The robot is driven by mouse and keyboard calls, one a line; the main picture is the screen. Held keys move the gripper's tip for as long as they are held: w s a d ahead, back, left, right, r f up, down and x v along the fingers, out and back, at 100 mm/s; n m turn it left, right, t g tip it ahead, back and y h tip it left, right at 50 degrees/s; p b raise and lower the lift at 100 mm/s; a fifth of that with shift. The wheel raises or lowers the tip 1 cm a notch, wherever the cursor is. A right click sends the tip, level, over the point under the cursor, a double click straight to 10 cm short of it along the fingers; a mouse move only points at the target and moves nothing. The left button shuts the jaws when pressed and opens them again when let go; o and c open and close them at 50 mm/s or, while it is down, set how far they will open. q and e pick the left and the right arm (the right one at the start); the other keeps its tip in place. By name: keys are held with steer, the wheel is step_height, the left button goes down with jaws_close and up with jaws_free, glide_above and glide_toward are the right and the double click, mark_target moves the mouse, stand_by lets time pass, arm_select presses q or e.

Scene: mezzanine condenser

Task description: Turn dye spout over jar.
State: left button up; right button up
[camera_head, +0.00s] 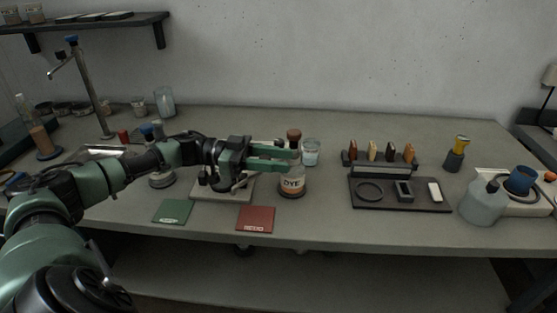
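My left gripper (294,157) reaches in from the left at the height of the bottle's neck. Its two green fingers are apart, with a gap between them. They cover part of the neck, and I cannot tell whether they touch it. A glass jar (311,153) with pale contents stands just behind and right of the bottle. No spout can be made out on the bottle. My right gripper is not in view.
A pale board (235,193) lies beneath my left gripper. Green (173,211) and red (255,218) cards lie at the front edge. A dark tray (400,205) and grey bottle (484,204) stand to the right. A tall metal tap (90,88) stands at the left.

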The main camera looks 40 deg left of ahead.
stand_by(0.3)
arm_select(q)
step_height(320, 180, up, 20)
steer(key=shift+p, duration=0.3)
